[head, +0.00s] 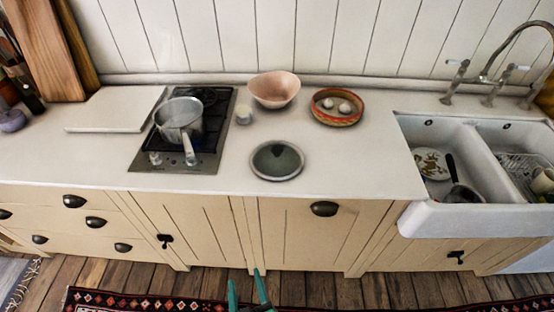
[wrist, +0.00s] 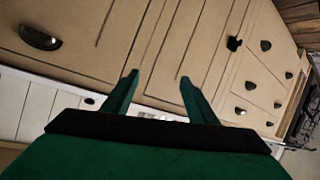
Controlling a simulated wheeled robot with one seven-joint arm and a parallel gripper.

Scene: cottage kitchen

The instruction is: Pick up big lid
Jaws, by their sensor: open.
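A round lid-like thing (head: 277,160) with a dark grey-green middle and a pale rim lies on the white countertop near its front edge, in the head view. It looks like the big lid, but no knob is clear on it. My green gripper (head: 246,281) is open and empty at the bottom of the head view, below the countertop and in front of the cabinets. In the wrist view my gripper (wrist: 158,77) has its fingers apart, facing the cabinet fronts. The lid does not show in the wrist view.
A pot (head: 179,117) stands on the hob (head: 150,160), its handle forward. A pink bowl (head: 274,89), a small white cup (head: 243,115) and a patterned dish (head: 337,107) with pale round things stand behind the lid. The sink (head: 420,130) at right holds dishes. Counter right of the lid is clear.

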